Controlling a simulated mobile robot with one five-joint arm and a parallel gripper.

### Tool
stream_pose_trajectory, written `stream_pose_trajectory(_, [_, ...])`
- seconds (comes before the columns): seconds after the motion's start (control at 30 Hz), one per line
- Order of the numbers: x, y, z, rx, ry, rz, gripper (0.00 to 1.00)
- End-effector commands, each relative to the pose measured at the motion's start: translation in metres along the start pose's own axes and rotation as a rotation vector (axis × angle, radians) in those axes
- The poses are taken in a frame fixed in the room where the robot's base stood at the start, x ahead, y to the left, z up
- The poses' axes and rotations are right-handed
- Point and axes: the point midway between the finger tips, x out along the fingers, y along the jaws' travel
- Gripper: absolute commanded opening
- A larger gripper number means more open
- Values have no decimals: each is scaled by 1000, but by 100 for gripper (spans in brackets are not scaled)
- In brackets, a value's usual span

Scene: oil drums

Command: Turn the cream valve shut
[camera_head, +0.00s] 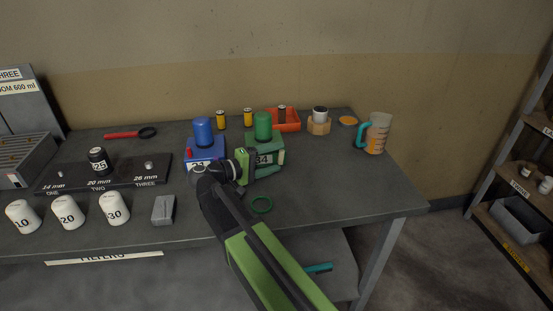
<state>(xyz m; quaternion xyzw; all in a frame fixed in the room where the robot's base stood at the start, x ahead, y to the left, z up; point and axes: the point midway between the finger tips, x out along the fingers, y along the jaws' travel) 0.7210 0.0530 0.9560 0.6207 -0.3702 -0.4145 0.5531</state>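I cannot make out a cream valve for certain in this view. My gripper (256,171) is over the bench, at the front of the green block (265,150) marked 34, which carries a green cylinder (263,126). The gripper's fingers are small and partly merge with the green block, so I cannot tell whether they are open or touch it. My arm hides part of the bench front. A blue block (206,152) with a blue cylinder (202,131) stands just left of it, its lower part partly covered by my arm.
White weights (67,212) stand at the left front, near a grey block (163,209).

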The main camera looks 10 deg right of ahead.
Motion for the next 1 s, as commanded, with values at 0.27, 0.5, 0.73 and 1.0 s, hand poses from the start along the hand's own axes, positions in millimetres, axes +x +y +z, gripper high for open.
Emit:
stream_pose_trajectory(0.27, [-6,0,-1,0,3,-2,70])
stream_pose_trajectory(0.5, [-60,1,-2,0,6,-2,70])
stream_pose_trajectory(0.73, [-125,1,-2,0,4,-2,70])
stream_pose_trajectory(1.0, [-169,0,-1,0,1,-1,70])
